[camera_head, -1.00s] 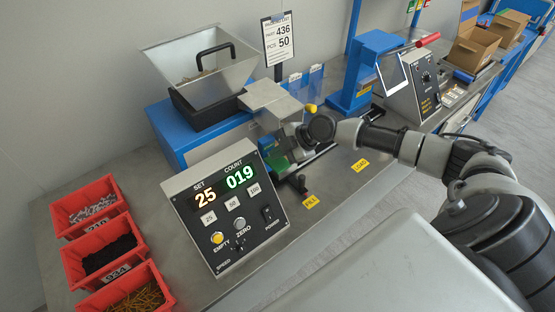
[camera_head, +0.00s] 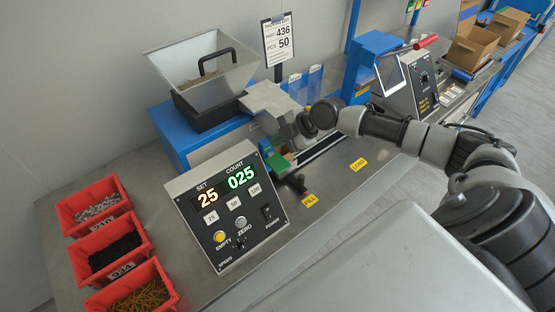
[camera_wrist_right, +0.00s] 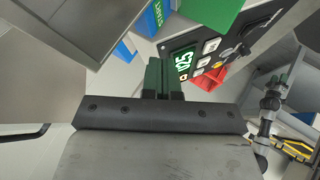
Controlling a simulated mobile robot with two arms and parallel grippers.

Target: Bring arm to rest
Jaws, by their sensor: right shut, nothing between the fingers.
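My right arm comes in from the right in the head view. Its gripper (camera_head: 287,147) is beside the counting machine, behind the control box, partly hidden by the wrist and machine parts. In the right wrist view the dark green fingers (camera_wrist_right: 162,78) are together with nothing between them. The control box (camera_head: 226,207) reads SET 25 and COUNT 025; its display also shows in the wrist view (camera_wrist_right: 184,63). What looks like my left arm, with its gripper (camera_wrist_right: 278,81), stands small at the right of the wrist view; its jaws are too small to read.
A steel hopper (camera_head: 202,82) stands on the blue machine. Red bins of parts (camera_head: 108,240) line the left of the bench. A blue press (camera_head: 366,60) and a second control box (camera_head: 413,82) stand at the back right. Bare bench (camera_head: 335,185) lies in front of the machine.

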